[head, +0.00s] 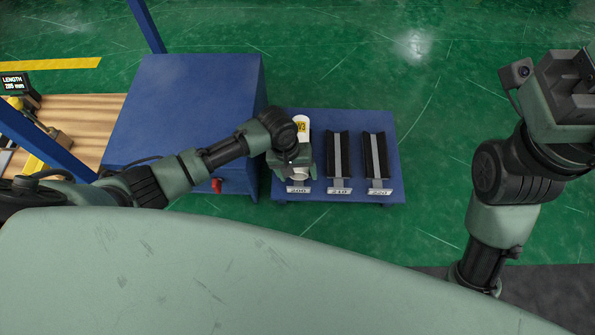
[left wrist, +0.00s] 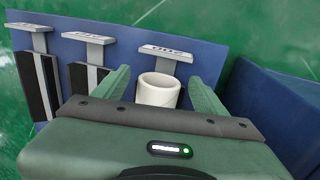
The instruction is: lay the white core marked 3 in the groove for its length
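The white core (head: 302,124) has a yellow label ending in 3 and lies lengthwise over the leftmost groove, whose plate (head: 298,189) reads 200. The core hides that groove, so contact cannot be fully seen. My left gripper (head: 296,168) is over the core's near end. In the left wrist view its fingers (left wrist: 160,92) stand apart on both sides of the white core (left wrist: 158,90), with narrow gaps showing. The middle groove (head: 339,155) and the right groove (head: 376,155), plate 220, are empty. My right gripper (head: 583,68) is at the right edge, partly cut off.
The grooves sit on a blue stand (head: 392,125). A taller blue box (head: 185,100) with a red knob (head: 216,185) stands left of it. A length display (head: 13,84) and a wooden bench (head: 85,118) are far left. Green floor is clear on the right.

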